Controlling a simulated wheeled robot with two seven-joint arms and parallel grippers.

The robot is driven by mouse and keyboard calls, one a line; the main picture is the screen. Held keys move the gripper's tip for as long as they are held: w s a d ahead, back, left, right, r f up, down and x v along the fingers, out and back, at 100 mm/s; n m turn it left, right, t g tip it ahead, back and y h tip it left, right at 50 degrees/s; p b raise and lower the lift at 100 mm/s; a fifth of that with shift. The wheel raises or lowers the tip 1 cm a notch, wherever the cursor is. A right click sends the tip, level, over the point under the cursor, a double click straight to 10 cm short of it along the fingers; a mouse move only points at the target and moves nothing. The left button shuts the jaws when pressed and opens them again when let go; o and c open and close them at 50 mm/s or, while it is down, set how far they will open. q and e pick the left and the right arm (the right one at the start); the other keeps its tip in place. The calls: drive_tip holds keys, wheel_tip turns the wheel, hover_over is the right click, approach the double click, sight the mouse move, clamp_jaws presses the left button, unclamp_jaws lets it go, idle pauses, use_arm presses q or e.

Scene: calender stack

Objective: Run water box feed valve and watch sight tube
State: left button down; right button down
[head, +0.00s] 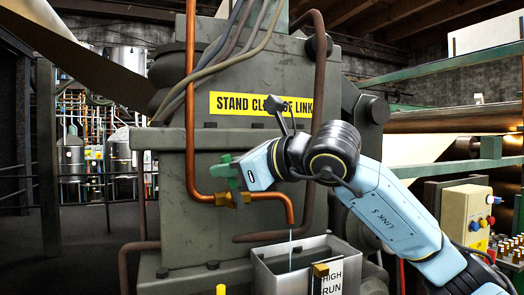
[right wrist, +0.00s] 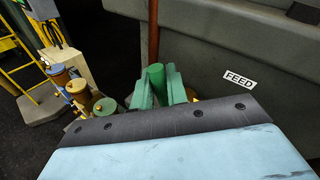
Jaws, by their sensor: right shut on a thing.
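The feed valve (head: 232,200) is a brass body on a copper pipe, with a green handle that also shows in the right wrist view (right wrist: 155,76). My right gripper (head: 226,170) is shut on this handle; its green fingers (right wrist: 159,92) stand on either side of it. The water box (head: 277,284) is a grey open-topped box under the copper spout (head: 290,212). A thin pale stream (head: 290,248) runs from the spout into it. A brass fitting (head: 320,270) sits at the box front beside a HIGH / RUN label (head: 332,280). I cannot make out a water level in a sight tube. My left gripper is not in view.
The large grey machine frame (head: 230,145) stands close behind the valve, with a yellow warning sign (head: 262,104). A dark bent pipe (head: 309,190) passes beside the spout. A control box (head: 465,215) is at the right. A FEED label (right wrist: 239,80) shows in the right wrist view.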

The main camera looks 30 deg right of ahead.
drive_tip(key=shift+a+n, duration=0.3)
drive_tip(key=shift+a, duration=0.1)
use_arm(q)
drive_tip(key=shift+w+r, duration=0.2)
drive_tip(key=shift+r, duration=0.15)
use_arm(e)
drive_tip(key=shift+w+a+f+n+g+h, duration=0.1)
drive_tip(key=shift+a+f+n+g+h, duration=0.4)
drive_tip(key=shift+a+n+h, duration=0.25)
drive_tip(key=shift+w+a+f+n+g+h, duration=0.1)
drive_tip(key=shift+a+f+n+g+h, duration=0.35)
drive_tip(key=shift+n+h, duration=0.35)
drive_tip(key=c, duration=1.4)
unclamp_jaws()
drive_tip(key=shift+c, duration=0.2)
